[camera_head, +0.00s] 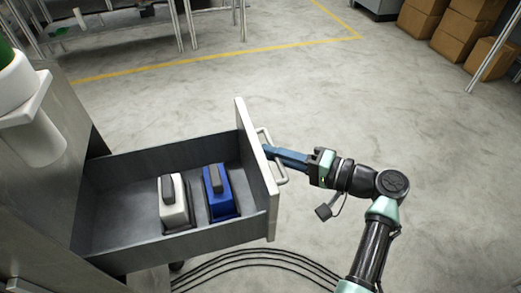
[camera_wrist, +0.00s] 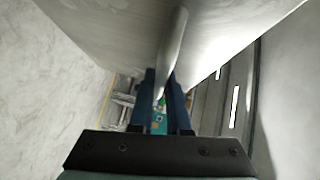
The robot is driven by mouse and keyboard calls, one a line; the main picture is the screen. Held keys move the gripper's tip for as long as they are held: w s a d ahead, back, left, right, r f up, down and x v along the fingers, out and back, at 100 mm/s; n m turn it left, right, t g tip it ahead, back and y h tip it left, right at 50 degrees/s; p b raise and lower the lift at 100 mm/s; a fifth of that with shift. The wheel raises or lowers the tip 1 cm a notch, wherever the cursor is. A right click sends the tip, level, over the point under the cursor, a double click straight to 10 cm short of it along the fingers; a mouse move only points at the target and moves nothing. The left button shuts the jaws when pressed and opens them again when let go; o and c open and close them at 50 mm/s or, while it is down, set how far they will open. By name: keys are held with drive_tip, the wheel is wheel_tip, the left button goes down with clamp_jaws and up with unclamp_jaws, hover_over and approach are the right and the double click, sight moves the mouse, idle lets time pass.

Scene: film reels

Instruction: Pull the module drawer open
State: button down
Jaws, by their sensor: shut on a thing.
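The module drawer (camera_head: 180,150) stands well out from the grey cabinet (camera_head: 40,190) in the head view. Its inside shows, with a white module (camera_head: 173,205) and a blue module (camera_head: 219,192) lying in it. A bar handle (camera_head: 272,155) is fixed to the drawer's pale front panel (camera_head: 256,165). My gripper (camera_head: 276,156) reaches in from the right and is shut on the handle. In the wrist view the two dark blue fingers (camera_wrist: 167,98) sit on either side of the handle bar (camera_wrist: 173,50), close below the drawer front. The exact contact points are partly hidden.
Black cables (camera_head: 255,258) lie on the floor below the drawer. A white holder (camera_head: 30,110) is on the cabinet's side at left. Cardboard boxes (camera_head: 462,30) stand far back right.

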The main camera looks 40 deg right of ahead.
drive_tip(key=shift+d, duration=0.15)
drive_tip(key=c, duration=0.9)
unclamp_jaws()
drive_tip(key=shift+s, duration=0.1)
drive_tip(key=p+v, duration=0.2)
drive_tip(key=v, duration=1.1)
